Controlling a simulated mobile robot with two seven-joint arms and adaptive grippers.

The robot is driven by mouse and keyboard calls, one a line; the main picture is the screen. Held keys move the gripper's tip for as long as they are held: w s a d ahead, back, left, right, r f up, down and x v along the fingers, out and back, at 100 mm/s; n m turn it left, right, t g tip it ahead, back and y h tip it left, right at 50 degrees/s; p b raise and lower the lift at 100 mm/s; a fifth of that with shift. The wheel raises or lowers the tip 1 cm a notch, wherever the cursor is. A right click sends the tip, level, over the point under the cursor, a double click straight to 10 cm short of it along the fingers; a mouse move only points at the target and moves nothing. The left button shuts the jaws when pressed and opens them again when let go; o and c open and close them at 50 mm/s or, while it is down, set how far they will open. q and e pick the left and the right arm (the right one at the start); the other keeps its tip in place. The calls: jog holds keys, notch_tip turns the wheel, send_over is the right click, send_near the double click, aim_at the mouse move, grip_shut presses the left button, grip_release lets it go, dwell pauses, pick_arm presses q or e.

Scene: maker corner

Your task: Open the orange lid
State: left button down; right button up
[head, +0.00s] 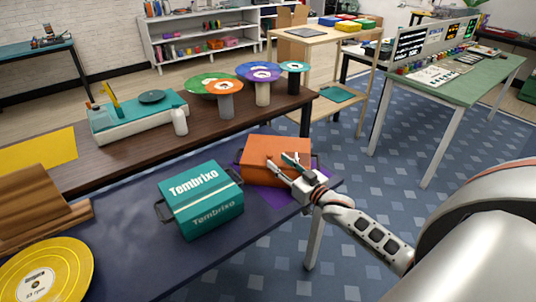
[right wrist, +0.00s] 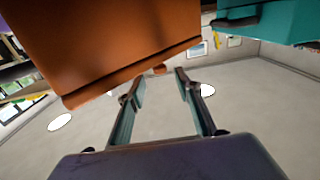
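The orange box with its orange lid (head: 262,146) sits on the dark blue table at its right end, on a purple mat (head: 279,196). The lid looks closed. In the right wrist view the orange box (right wrist: 110,35) fills the upper left, and a small orange tab (right wrist: 160,69) juts from its edge. My right gripper (head: 278,161) is at the front of the box. Its fingers (right wrist: 158,90) are open, with the tab just beyond and between the tips and nothing held. Whether they touch the box I cannot tell. My left gripper is not in view.
A teal Tembrixo box (head: 200,198) with dark handles stands just left of the orange box. A yellow disc (head: 45,275) and wooden pieces (head: 35,208) lie further left. A brown table (head: 150,150) behind holds a turntable and disc stands. Floor is free at right.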

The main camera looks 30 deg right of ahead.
aim_at(272, 157)
jog(key=shift+w+a+b, duration=0.15)
jog(key=shift+w, duration=1.35)
jog(key=shift+w+a+b, duration=0.1)
jog(key=shift+w+b, duration=0.05)
jog(key=shift+w, duration=1.3)
grip_shut()
